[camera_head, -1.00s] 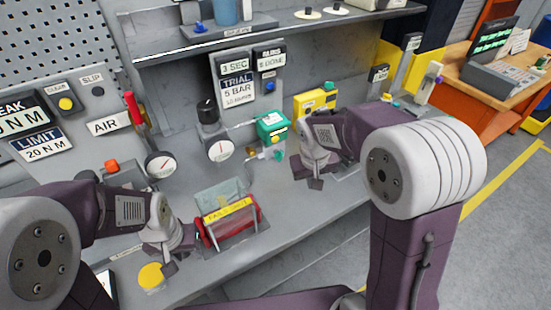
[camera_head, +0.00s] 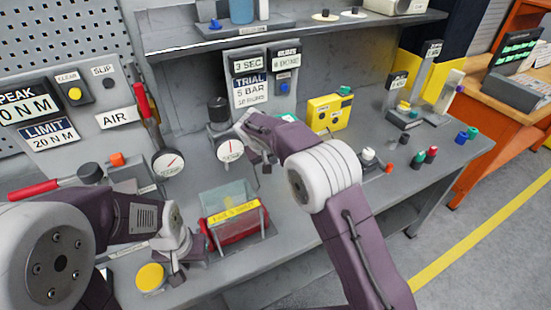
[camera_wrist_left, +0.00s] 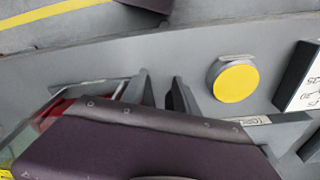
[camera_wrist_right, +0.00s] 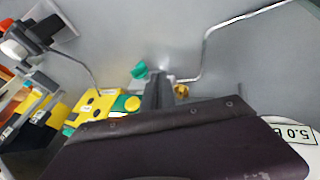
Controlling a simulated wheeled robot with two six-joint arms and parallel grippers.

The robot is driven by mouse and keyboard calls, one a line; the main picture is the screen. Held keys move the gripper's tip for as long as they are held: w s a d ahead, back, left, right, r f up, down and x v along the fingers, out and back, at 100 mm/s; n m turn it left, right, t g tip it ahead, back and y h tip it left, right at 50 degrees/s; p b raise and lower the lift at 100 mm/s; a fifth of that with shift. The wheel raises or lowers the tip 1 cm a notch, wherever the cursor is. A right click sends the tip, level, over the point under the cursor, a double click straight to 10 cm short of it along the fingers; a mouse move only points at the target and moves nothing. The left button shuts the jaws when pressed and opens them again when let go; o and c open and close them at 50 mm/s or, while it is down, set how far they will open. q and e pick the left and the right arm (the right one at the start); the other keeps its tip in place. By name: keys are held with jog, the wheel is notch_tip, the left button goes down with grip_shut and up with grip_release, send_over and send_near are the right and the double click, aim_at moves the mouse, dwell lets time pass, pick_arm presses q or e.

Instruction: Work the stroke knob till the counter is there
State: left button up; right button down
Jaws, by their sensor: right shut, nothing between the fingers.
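The runs counter (camera_head: 287,57) is a display at the back panel; its digit before "DONE" is too small to read surely. No knob legibly marked "stroke" shows. A black knob (camera_head: 217,108) stands above a round gauge (camera_head: 229,150). A teal part (camera_wrist_right: 140,70) and a brass-coloured piece (camera_wrist_right: 181,92) show just beyond my right fingertips in the right wrist view; contact cannot be told. My right gripper (camera_head: 266,166) is shut and empty, right of the gauge. My left gripper (camera_head: 178,279) is open and empty, between the yellow round button (camera_head: 150,277) and the clear guard (camera_head: 231,207).
A trial card (camera_head: 251,92) reads 5 BAR. A yellow box (camera_head: 327,113) stands right of my right wrist. A second gauge (camera_head: 168,163) and a red lever (camera_head: 142,103) are at the left. Small coloured knobs (camera_head: 431,154) stand at the right.

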pick_arm(q)
jog(key=shift+w+r, duration=0.1)
jog(key=shift+r, duration=0.15)
pick_arm(e)
jog(key=x, duration=0.6)
pick_arm(q)
jog(key=shift+r+p, duration=0.35)
jog(key=shift+p, duration=0.25)
pick_arm(e)
jog(key=d, duration=0.1)
jog(key=w+d+f, duration=0.1)
jog(key=d, duration=0.1)
jog(key=shift+w+d+f, duration=0.25)
jog(key=shift+f, duration=0.1)
